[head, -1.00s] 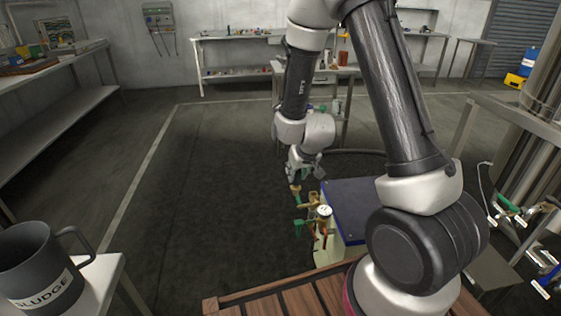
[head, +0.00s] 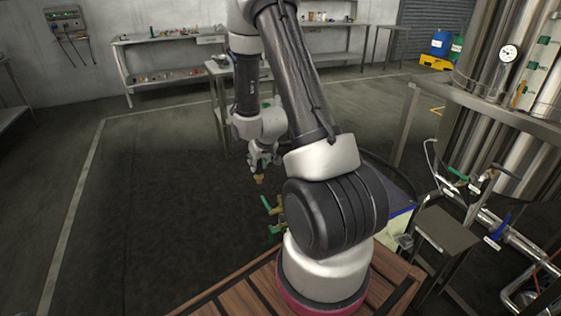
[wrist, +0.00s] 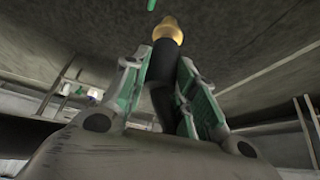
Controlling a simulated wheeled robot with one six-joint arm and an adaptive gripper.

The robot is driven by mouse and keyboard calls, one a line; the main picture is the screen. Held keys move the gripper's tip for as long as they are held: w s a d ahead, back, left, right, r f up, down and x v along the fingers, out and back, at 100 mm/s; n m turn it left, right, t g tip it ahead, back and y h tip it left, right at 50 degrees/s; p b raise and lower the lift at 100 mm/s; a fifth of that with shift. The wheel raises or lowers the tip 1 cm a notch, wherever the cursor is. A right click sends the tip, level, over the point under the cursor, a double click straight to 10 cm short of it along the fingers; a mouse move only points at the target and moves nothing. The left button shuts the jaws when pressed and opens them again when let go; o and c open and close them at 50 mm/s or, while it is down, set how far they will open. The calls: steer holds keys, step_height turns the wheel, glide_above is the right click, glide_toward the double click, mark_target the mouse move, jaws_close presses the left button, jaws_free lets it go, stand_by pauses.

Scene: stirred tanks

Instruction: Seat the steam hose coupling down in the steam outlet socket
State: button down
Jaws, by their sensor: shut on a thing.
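My gripper (head: 261,163) is shut on the steam hose coupling. The coupling (head: 259,180) shows as a small brass tip pointing down below the fingers. In the wrist view, the coupling (wrist: 167,30) has a brass nose and a black sleeve, with the green-padded fingers (wrist: 165,90) on either side of the black part. The coupling hangs just above and left of green-handled valve fittings (head: 271,207), apart from them in the picture. I cannot make out the steam outlet socket; my arm hides much of the unit behind these fittings.
A blue-topped unit (head: 400,200) stands partly behind my arm. Steel tanks (head: 535,110) with pipes, hoses and green and blue valve handles fill the right side. A small grey table (head: 445,228) stands before them. Dark floor left of the gripper is clear.

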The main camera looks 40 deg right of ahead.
steer(key=s+d+f+m, duration=0.1)
steer(key=s+d+f, duration=0.1)
steer(key=d, duration=0.7)
steer(key=shift+s, duration=0.5)
steer(key=shift+d, duration=0.15)
steer(key=shift+s, duration=0.1)
step_height(320, 180, down, 7)
steer(key=shift+r, duration=0.2)
steer(key=shift+f, duration=1.95)
stand_by(2.9)
steer(key=c, duration=0.6)
jaws_free()
